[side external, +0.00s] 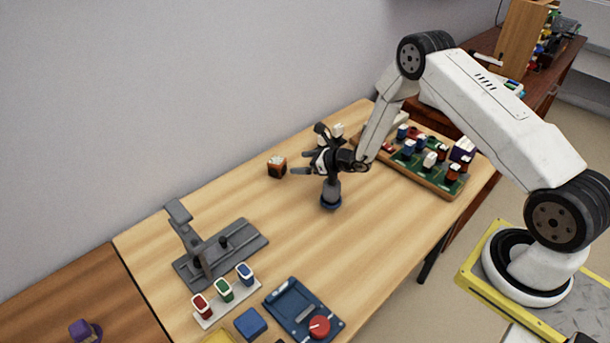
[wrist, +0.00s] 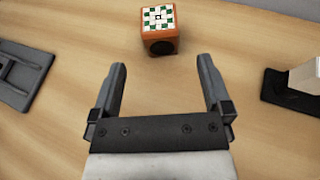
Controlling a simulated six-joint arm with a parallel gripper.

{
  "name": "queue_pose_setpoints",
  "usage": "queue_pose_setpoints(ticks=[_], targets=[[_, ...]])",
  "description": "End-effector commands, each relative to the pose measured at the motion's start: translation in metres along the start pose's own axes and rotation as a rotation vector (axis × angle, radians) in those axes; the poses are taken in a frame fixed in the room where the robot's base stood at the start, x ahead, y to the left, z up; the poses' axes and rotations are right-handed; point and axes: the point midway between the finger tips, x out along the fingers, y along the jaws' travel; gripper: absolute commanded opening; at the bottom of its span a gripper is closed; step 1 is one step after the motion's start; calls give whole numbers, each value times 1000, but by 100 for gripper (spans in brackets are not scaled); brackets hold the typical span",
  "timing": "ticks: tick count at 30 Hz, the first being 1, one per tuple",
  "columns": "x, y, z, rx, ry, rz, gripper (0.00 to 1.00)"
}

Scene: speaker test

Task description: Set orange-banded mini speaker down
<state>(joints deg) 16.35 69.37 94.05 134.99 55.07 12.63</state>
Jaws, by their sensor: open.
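The orange-banded mini speaker (side external: 277,167) stands upright on the wooden table near the wall side. In the wrist view the speaker (wrist: 158,30) shows an orange band, a patterned green and white top and a dark round front. My gripper (side external: 298,171) is open and empty, with its fingers pointing toward the speaker. In the wrist view a clear gap of bare table lies between my gripper (wrist: 164,70) and the speaker, and neither finger touches it.
A grey stand (side external: 222,250) is at the table's left. Red, green and blue pieces sit on a white strip (side external: 228,303). A blue panel with a red knob (side external: 303,310) is at the front. A crowded tray (side external: 437,183) is at the right. The table between is mostly clear.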

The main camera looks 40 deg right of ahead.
Motion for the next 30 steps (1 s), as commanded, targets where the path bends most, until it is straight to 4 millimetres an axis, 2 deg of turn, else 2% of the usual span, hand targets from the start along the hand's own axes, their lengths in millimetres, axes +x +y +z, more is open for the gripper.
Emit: queue_pose_setpoints(ticks=[3, 9, 30], targets=[[-10, 0, 0, 0, 0, -1, 100], [-16, 0, 1, 0, -1, -1, 100], [-18, 0, 4, 0, -1, 0, 100]])
